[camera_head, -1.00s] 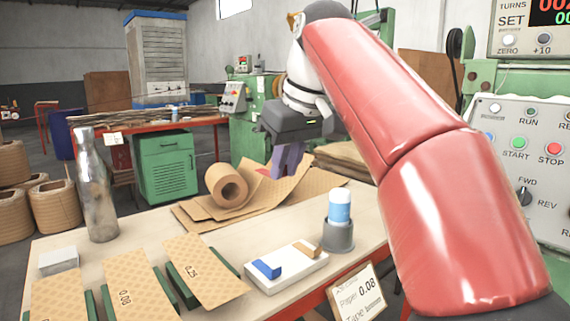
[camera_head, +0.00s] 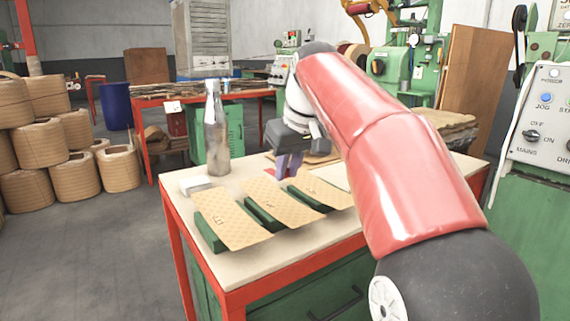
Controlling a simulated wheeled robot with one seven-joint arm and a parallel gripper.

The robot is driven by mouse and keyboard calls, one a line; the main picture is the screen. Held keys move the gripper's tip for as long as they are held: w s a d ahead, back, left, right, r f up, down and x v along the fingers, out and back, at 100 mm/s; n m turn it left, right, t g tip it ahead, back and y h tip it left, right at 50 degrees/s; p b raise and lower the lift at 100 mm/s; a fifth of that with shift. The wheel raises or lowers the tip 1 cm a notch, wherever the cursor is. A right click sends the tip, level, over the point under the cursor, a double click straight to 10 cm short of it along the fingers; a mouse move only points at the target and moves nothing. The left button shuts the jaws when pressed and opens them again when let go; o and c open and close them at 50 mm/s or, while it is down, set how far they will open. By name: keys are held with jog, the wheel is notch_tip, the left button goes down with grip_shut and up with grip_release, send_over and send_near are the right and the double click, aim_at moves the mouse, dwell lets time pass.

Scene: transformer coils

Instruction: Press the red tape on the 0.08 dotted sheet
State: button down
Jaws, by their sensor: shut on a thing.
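My gripper (camera_head: 289,168), with purple fingers, is shut on the red tape (camera_head: 270,172), a small red piece showing at the left of the fingertips. It is above the back part of the table, behind the sheets; the height is hard to judge. Three tan dotted sheets lie tilted on green supports. The 0.08 dotted sheet (camera_head: 279,206) is the middle one; its number shows in the earlier view and is too small to read now. The left sheet (camera_head: 232,218) and the right sheet (camera_head: 325,191) flank it.
A glass bottle (camera_head: 217,135) stands at the table's back left, near a small white block (camera_head: 195,185). My red arm hides the table's right side. The workbench (camera_head: 262,260) has bare wood along its front edge. Paper coils (camera_head: 118,168) stand on the floor at left.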

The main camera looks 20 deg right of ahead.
aim_at(284, 207)
jog(key=shift+f+b, duration=2.75)
jog(key=shift+f, duration=0.3)
jog(key=shift+f, duration=0.15)
jog(key=c, duration=0.6)
grip_release()
jog(key=shift+c, duration=0.2)
jog(key=shift+r+p, duration=2.55)
